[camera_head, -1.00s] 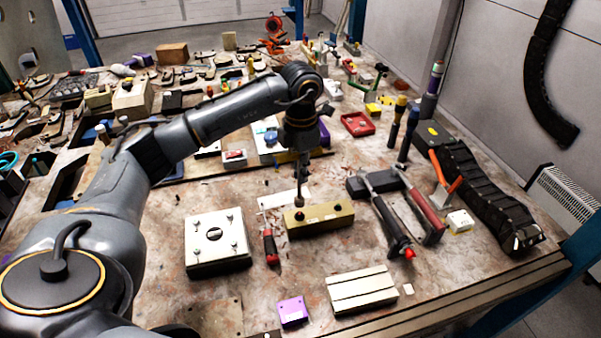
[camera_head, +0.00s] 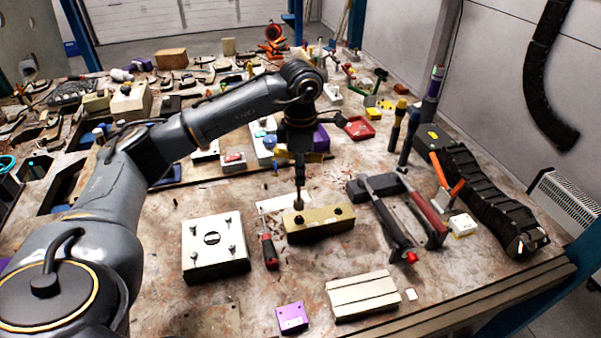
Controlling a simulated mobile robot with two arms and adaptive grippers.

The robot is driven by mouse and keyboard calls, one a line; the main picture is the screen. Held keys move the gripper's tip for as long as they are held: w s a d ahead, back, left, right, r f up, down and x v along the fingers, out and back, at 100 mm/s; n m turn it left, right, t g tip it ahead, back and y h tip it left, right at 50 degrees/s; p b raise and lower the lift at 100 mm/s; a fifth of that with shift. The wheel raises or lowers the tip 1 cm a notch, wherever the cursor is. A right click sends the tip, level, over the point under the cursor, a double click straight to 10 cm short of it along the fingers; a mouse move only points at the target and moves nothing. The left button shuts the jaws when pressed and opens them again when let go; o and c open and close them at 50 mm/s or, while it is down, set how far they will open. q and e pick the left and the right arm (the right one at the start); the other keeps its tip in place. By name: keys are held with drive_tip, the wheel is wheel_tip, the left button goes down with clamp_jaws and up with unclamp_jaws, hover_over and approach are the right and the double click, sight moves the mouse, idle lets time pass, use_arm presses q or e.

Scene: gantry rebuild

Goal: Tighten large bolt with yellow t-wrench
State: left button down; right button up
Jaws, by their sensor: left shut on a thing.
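My left gripper (camera_head: 299,150) points down above the middle of the bench and is shut on the yellow T-wrench. Two dark bolt heads or holes show on the block, a left one (camera_head: 298,219) and a right one (camera_head: 337,211). My right gripper is out of view.
A cream plate with several studs (camera_head: 214,262) and a red screwdriver (camera_head: 270,252) lie left of the block. A ribbed pale block (camera_head: 362,294) and a purple block (camera_head: 292,317) are in front.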

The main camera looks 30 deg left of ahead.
sight(299, 201)
use_arm(q)
drive_tip(key=shift+f, duration=0.1)
drive_tip(key=shift+f+b, duration=1.2)
drive_tip(key=shift+f, duration=0.2)
drive_tip(key=shift+f+b, duration=0.7)
drive_tip(key=shift+f, duration=0.25)
idle(0.6)
drive_tip(key=m+b, duration=0.1)
drive_tip(key=m, duration=0.3)
drive_tip(key=shift+f, duration=0.1)
drive_tip(key=m+b, duration=0.1)
drive_tip(key=m, duration=0.2)
drive_tip(key=shift+s+m, duration=0.1)
drive_tip(key=shift+m, duration=0.3)
drive_tip(key=m+b, duration=0.1)
drive_tip(key=m, duration=0.2)
drive_tip(key=shift+m, duration=0.3)
drive_tip(key=m+b, duration=0.1)
drive_tip(key=m, duration=0.3)
drive_tip(key=shift+s, duration=0.1)
